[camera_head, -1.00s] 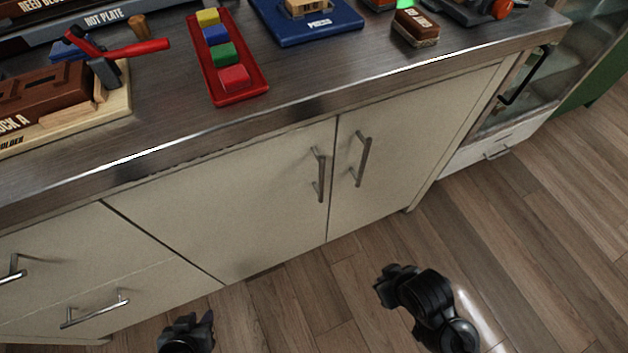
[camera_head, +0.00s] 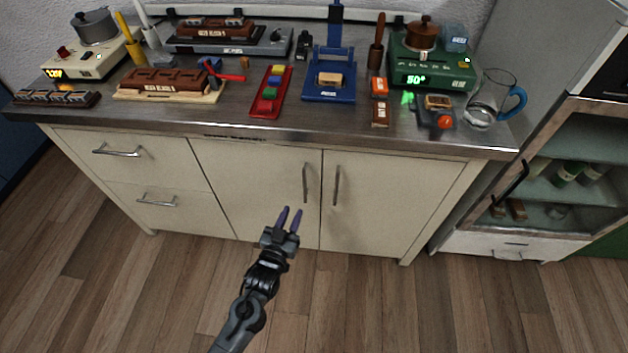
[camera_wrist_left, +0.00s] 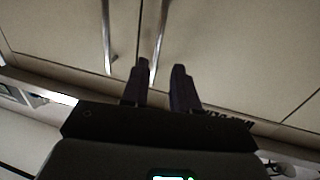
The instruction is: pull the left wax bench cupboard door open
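The left wax bench cupboard door (camera_head: 255,190) is a cream panel, shut flush beside the right cupboard door (camera_head: 385,200). Its upright metal bar handle (camera_head: 305,182) is near its right edge, by the seam. In the left wrist view the picture looks upside down, and this handle (camera_wrist_left: 160,40) appears in line with the gap between my fingers. My left gripper (camera_head: 290,211) is open and empty, in front of the door's lower part, below and left of the handle in the head view. It appears apart from the handle. My right gripper is out of view.
The right door's handle (camera_head: 336,185) is close beside the left one. Drawers with bar handles (camera_head: 117,152) are at the left. The counter edge (camera_head: 270,131) overhangs the doors, with tools and trays on top. The wooden floor (camera_head: 350,300) in front is clear.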

